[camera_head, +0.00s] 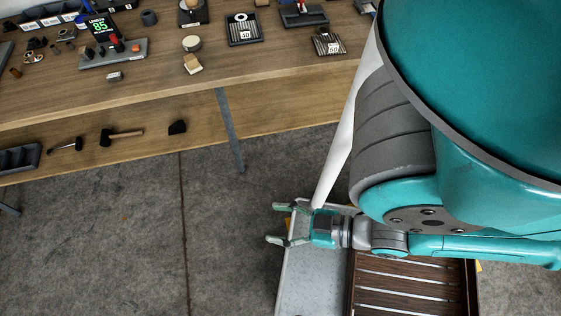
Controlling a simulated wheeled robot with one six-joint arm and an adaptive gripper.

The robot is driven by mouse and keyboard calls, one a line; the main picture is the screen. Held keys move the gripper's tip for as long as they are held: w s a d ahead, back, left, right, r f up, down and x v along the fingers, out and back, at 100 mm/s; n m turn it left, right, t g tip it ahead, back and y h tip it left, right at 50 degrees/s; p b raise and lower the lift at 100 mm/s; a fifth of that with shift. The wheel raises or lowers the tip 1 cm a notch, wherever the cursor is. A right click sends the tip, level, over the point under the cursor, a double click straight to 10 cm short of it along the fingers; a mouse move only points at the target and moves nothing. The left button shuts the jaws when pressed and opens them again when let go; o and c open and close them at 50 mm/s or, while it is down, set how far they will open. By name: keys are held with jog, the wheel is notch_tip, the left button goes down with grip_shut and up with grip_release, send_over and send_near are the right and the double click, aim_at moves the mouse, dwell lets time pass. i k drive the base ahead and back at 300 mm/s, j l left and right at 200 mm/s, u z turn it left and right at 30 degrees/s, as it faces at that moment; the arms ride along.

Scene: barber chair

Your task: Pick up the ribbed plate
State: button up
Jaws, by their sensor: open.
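A small dark plate with ribs and a white label, which looks like the ribbed plate (328,43), lies on the wooden workbench (270,62) near its front edge, toward the right. My gripper (275,223) is open and empty, its two green-tipped fingers pointing left. It is well away from the plate, below it in the picture, over the floor beside the grey surface of my base. Nothing is between the fingers.
Next to the plate are a black tray with a label (243,29), another dark tray (304,16) and a wooden block (193,64). A lower shelf (135,128) holds hammers. Bare concrete floor (110,240) lies between bench and gripper. My arm covers the right side.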

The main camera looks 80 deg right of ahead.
aim_at(243, 24)
jog(key=z, duration=1.5)
jog(key=k+j+z, duration=0.15)
jog(key=k+z, duration=0.25)
jog(key=k+j+z, duration=0.1)
jog(key=k+z, duration=0.7)
jog(key=i+j, duration=0.3)
jog(key=i, duration=0.2)
jog(key=i+j, duration=0.35)
jog(key=i, duration=0.15)
